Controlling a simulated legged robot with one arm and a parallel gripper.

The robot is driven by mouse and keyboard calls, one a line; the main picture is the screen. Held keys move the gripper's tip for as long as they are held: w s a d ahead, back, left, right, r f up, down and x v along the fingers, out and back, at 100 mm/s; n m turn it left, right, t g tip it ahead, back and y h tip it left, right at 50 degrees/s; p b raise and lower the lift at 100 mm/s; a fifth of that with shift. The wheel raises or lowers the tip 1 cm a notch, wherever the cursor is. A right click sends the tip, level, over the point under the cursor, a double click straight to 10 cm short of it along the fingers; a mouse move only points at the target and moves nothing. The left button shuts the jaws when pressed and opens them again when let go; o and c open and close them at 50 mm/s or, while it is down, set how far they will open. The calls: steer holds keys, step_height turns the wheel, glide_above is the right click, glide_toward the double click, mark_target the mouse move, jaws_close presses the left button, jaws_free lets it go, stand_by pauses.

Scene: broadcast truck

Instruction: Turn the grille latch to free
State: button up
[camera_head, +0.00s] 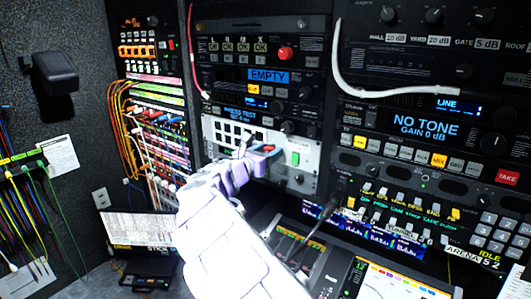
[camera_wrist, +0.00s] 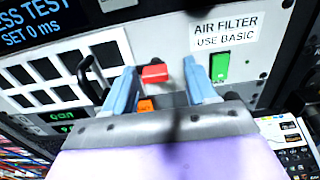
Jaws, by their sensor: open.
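A white panel (camera_wrist: 262,77) carries an "AIR FILTER USE BASIC" label. A small red block (camera_wrist: 153,73) on this panel, which looks like the grille latch, shows between my fingertips. Its turned position is not clear. In the head view the red block (camera_head: 269,148) is partly hidden by my gripper (camera_head: 256,160). In the wrist view my gripper (camera_wrist: 161,68) is open, with one blue-grey finger on each side of the red block. I cannot tell whether either finger touches it. An orange piece (camera_wrist: 146,105) shows below the red block.
A green switch (camera_wrist: 219,67) sits just right of my right finger. A black handle (camera_wrist: 91,80) stands out left of the fingers. A laptop (camera_head: 140,232) is at lower left. A white cable (camera_head: 380,91) hangs across the right-hand rack.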

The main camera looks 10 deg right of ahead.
steer(key=shift+a, duration=0.5)
steer(key=c, duration=0.6)
steer(key=shift+d, duration=0.1)
jaws_close()
steer(key=shift+m, duration=0.3)
steer(key=m+b, duration=0.4)
steer(key=m, duration=0.1)
steer(key=m+b, duration=0.5)
steer(key=m, duration=0.1)
steer(key=m+b, duration=0.5)
steer(key=m, duration=0.1)
steer(key=shift+w+f, duration=0.1)
steer(key=shift+f, duration=0.15)
steer(key=shift+m, duration=0.3)
